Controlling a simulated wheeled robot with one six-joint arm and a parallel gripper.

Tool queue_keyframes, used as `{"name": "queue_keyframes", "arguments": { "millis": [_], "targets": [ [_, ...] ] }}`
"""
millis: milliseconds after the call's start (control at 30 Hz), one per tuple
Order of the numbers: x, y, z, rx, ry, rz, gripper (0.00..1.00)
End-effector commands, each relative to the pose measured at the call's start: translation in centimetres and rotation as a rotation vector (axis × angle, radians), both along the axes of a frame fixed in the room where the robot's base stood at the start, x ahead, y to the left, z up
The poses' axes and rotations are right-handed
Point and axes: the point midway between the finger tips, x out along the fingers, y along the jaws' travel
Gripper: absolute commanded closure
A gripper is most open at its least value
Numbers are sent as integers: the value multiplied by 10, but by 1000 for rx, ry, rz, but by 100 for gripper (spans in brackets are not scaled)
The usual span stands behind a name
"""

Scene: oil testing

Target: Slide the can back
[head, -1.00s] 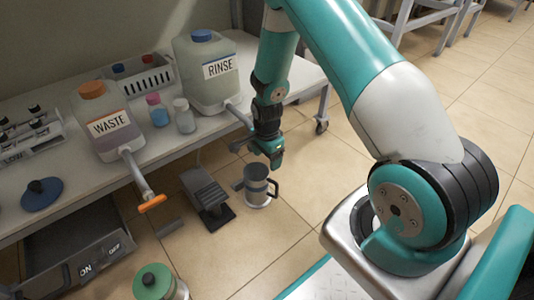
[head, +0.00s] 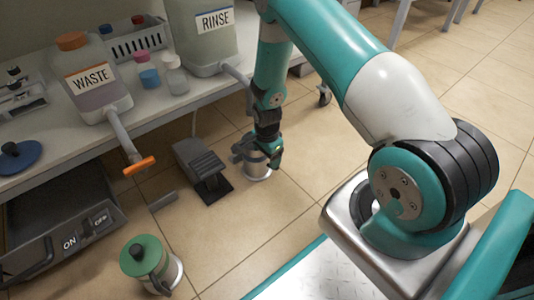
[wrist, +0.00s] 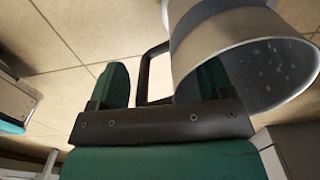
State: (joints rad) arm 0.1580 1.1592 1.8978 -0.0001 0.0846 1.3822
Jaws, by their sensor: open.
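A metal can (head: 257,172) with a dark handle stands upright on the tiled floor. The right finger is partly hidden behind the can. I cannot tell whether either finger touches the handle.
A grey pedal (head: 205,168) stands just left of the can. A second can with a green lid (head: 143,254) stands at lower left. The bench (head: 160,112) with the WASTE (head: 92,88) and RINSE (head: 203,40) bottles is behind. Floor to the right is clear.

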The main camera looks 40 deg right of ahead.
Motion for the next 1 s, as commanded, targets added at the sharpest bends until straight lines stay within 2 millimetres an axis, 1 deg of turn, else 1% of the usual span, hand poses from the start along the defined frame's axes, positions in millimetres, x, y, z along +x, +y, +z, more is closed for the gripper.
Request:
{"name": "queue_keyframes", "arguments": {
  "millis": [200, 233, 533, 567, 867, 1000],
  "targets": [
    [0, 0, 0, 0, 0, 0, 26],
    [0, 0, 0, 0, 0, 0, 29],
    [0, 0, 0, 0, 0, 0, 98],
    [0, 0, 0, 0, 0, 0, 100],
    [-1, 0, 0, 1, 1, 0, 100],
    [-4, 1, 1, 2, 3, 0, 100]
  ]
}}
